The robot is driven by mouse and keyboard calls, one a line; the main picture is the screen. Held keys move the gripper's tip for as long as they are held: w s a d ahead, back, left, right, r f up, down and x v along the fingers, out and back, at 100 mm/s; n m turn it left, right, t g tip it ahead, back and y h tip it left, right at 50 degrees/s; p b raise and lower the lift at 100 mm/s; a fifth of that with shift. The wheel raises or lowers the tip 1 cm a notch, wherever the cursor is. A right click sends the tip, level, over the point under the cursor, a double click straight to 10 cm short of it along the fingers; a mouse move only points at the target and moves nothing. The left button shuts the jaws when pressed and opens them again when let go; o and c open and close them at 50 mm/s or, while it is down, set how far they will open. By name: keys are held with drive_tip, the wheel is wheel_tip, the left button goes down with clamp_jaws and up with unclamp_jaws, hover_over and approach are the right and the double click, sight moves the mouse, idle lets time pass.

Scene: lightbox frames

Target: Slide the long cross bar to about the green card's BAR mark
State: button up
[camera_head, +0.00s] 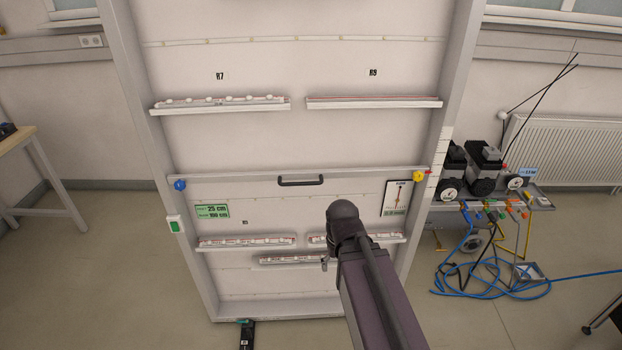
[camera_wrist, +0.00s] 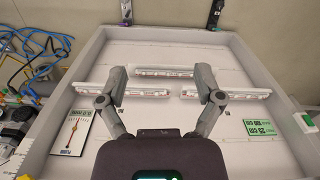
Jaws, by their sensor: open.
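The long cross bar (camera_head: 240,180) spans the lightbox frame level, with a black handle (camera_head: 301,180) at its middle. A blue knob (camera_head: 180,184) is at its left end and a yellow knob (camera_head: 418,176) at its right. The green card (camera_head: 212,211) hangs below the bar at the left. It reads 25 cm on top; its lower line is too small to be sure of. The card also shows upside down in the wrist view (camera_wrist: 262,128). My gripper (camera_wrist: 161,82) is open and empty, its fingers apart before the lower ledges. In the head view my arm mostly hides it, below and right of the handle.
A scale (camera_head: 436,160) marks the right rail beside a red pointer. Ledges with small white items, such as the upper left one (camera_head: 220,103), cross the panel. A gauge card (camera_head: 396,198) hangs at the right.

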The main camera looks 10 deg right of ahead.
drive_tip(key=shift+c, duration=1.4)
drive_tip(key=n+t+h+b, duration=1)
drive_tip(key=t+h+b, duration=0.1)
drive_tip(key=t+b, duration=0.65)
approach(300, 183)
drive_tip(key=s+a, duration=0.2)
drive_tip(key=s, duration=0.1)
drive_tip(key=shift+w+f+g+b, duration=0.1)
drive_tip(key=shift+f+g+b, duration=0.15)
drive_tip(key=shift+g+b, duration=0.15)
drive_tip(key=shift+w, duration=0.1)
drive_tip(key=p+x, duration=0.2)
drive_tip(key=x, duration=1.1)
drive_tip(key=shift+w+d, duration=0.15)
drive_tip(key=shift+w, duration=0.15)
